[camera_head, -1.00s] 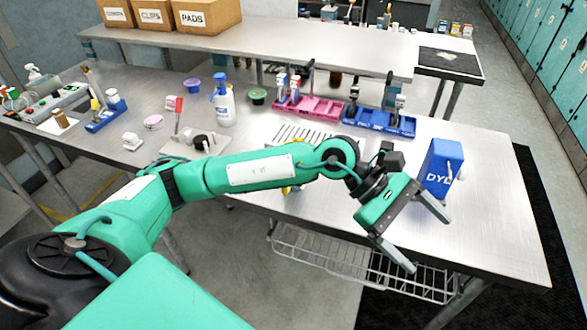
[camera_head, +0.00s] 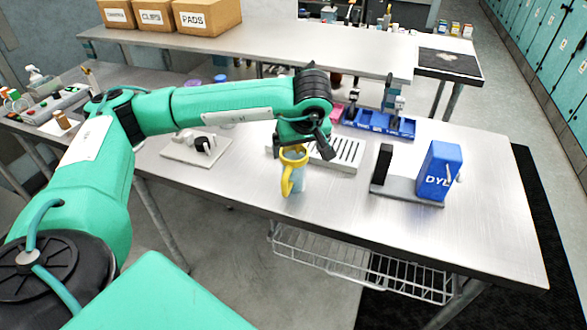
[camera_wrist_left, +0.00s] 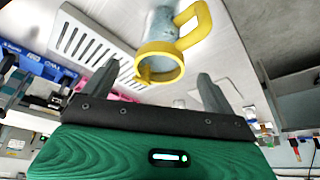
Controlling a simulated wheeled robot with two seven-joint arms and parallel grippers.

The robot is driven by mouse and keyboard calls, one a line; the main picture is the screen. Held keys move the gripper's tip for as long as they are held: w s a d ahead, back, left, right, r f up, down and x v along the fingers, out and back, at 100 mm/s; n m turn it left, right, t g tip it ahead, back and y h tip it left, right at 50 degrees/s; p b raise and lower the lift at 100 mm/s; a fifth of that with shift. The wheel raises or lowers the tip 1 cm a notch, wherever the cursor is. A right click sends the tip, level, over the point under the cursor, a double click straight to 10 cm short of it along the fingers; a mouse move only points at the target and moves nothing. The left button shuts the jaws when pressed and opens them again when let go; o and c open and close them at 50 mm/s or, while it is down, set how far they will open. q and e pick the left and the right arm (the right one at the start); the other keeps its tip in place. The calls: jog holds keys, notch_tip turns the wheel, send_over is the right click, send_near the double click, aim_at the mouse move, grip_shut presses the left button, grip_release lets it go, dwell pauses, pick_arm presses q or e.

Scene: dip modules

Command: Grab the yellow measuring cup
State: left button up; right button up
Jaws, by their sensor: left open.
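The yellow measuring cup (camera_head: 285,181) stands near the front edge of the metal table, with a yellow rim and handle and a pale, see-through body. In the left wrist view the cup (camera_wrist_left: 160,65) shows its rim close ahead, between the fingers and just beyond them, with its handle to the right. My left gripper (camera_wrist_left: 158,72) is open and empty, its two fingers spread on either side of the cup's rim. In the head view my wrist is just above and behind the cup, and the fingers are mostly hidden. My right gripper does not show.
A white slotted rack (camera_head: 340,154) lies just behind and right of the cup. A white board with a black knob (camera_head: 197,147) lies left. Blue trays (camera_head: 377,124) are behind. The front right table is clear.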

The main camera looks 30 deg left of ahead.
aim_at(296, 156)
pick_arm(q)
jog(key=x, duration=0.3)
jog(key=shift+a+f, duration=0.1)
jog(key=shift+f, duration=0.15)
jog(key=shift+w+a+f+p, duration=0.1)
jog(key=shift+w+f+p, duration=0.05)
jog(key=shift+f+p, duration=0.4)
jog(key=p+x, duration=0.1)
jog(key=x, duration=0.2)
jog(key=shift+a+f+p, duration=0.1)
jog(key=shift+f+p, duration=0.15)
jog(key=shift+p, duration=0.1)
jog(key=shift+w+a+f, duration=0.1)
jog(key=shift+f, duration=0.3)
jog(key=shift+c, duration=0.2)
jog(key=c, duration=1.1)
